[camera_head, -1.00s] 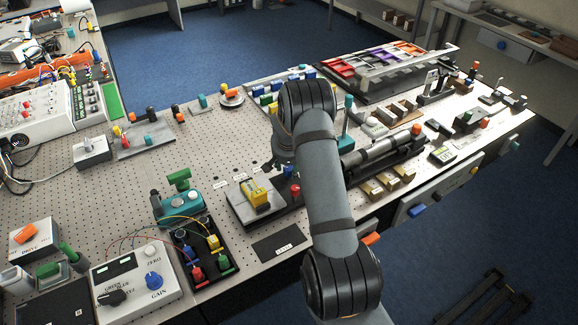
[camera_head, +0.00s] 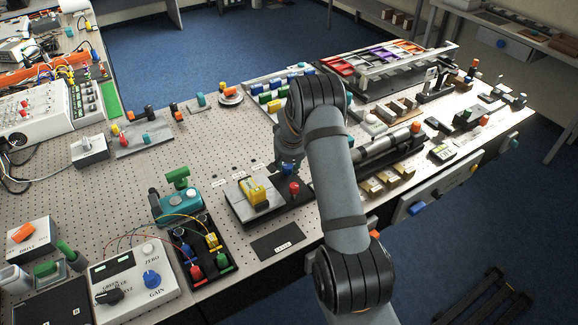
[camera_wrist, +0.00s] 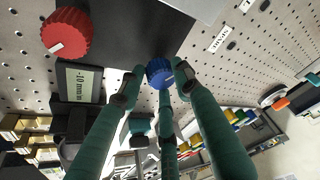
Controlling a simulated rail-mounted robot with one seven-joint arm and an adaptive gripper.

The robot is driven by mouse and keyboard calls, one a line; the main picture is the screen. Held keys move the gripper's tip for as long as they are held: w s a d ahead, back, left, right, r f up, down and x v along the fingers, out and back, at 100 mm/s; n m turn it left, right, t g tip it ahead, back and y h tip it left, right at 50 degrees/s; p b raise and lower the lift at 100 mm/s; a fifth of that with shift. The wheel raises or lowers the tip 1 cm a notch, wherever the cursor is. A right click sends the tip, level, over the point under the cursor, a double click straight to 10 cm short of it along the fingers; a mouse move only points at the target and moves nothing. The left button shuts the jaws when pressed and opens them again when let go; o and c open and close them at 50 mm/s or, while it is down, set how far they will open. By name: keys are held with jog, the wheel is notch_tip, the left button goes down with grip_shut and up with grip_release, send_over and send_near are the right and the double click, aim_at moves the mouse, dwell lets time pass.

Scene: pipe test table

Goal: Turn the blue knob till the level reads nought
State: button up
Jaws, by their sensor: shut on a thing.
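The blue knob (camera_wrist: 159,72) sits between the fingertips of my gripper (camera_wrist: 157,78) in the wrist view, and the gripper is shut on it. A red knob (camera_wrist: 68,34) with a white mark stands beside it at upper left. A small display (camera_wrist: 79,81) below the red knob appears to read about -10 mm/m. In the head view the blue knob (camera_head: 287,169) is partly hidden by my wrist, with the red knob (camera_head: 294,189) just in front. A yellow level (camera_head: 255,192) lies on a grey plate to their left.
A white gain box (camera_head: 135,283) is at lower left. A long dark cylinder (camera_head: 385,149) lies to the right of my arm.

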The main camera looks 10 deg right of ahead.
jog(key=shift+w+a+r, duration=0.15)
jog(key=shift+w+r, duration=0.25)
jog(key=o, duration=0.8)
jog(key=shift+o, duration=1.4)
jog(key=shift+f, duration=0.15)
jog(key=shift+s, duration=0.1)
jog(key=v, duration=1.2)
jog(key=shift+s+f, duration=0.1)
